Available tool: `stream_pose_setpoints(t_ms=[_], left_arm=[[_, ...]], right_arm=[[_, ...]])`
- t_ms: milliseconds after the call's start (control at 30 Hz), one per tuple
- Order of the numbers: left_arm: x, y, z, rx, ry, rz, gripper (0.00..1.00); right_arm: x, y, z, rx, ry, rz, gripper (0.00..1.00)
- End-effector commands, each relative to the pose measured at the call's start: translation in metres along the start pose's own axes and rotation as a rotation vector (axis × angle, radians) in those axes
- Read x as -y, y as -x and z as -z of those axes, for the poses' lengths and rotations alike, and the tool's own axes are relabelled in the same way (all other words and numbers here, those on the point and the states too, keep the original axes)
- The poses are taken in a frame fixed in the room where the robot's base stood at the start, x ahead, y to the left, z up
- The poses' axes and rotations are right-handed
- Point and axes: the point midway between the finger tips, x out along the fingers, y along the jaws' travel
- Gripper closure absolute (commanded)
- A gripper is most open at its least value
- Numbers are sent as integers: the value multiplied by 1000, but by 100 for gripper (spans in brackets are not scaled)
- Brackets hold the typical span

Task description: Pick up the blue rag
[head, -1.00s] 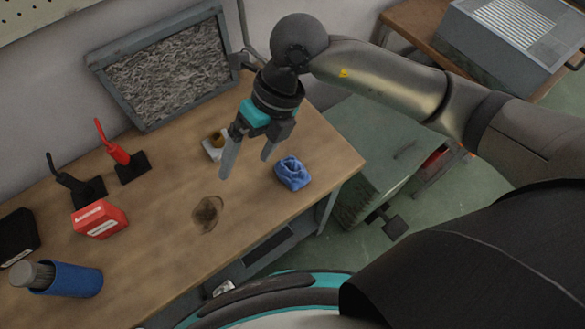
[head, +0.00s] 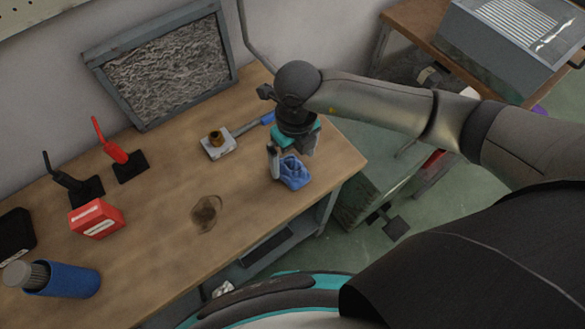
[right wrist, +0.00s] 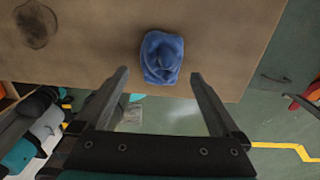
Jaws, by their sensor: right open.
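The blue rag (head: 291,173) lies crumpled on the wooden table (head: 150,215), near its right front edge. In the right wrist view the rag (right wrist: 162,57) lies ahead of the fingertips, roughly centred between them. My right gripper (head: 290,158) is open and empty, just above and behind the rag in the head view. Its two fingers stand well apart in the right wrist view (right wrist: 159,75). One finger partly covers the rag's left edge in the head view. I cannot tell whether a finger touches the rag. My left gripper is not in view.
A dark stain (head: 206,213) marks the wood. A grey framed panel (head: 165,65) stands behind.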

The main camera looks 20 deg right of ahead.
Motion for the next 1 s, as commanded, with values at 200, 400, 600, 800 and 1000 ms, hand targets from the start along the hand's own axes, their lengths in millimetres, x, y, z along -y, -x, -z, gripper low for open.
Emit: stream_pose_setpoints(t_ms=[200,400,600,800,1000], left_arm=[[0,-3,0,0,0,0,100],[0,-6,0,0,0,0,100],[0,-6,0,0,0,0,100],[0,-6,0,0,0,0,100],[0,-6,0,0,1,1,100]], right_arm=[[2,-29,5,-5,-1,0,0],[2,-50,4,-1,0,-2,0],[3,-52,4,-1,1,-1,0],[3,-52,4,-1,0,-1,16],[3,-52,4,-1,0,-1,38]])
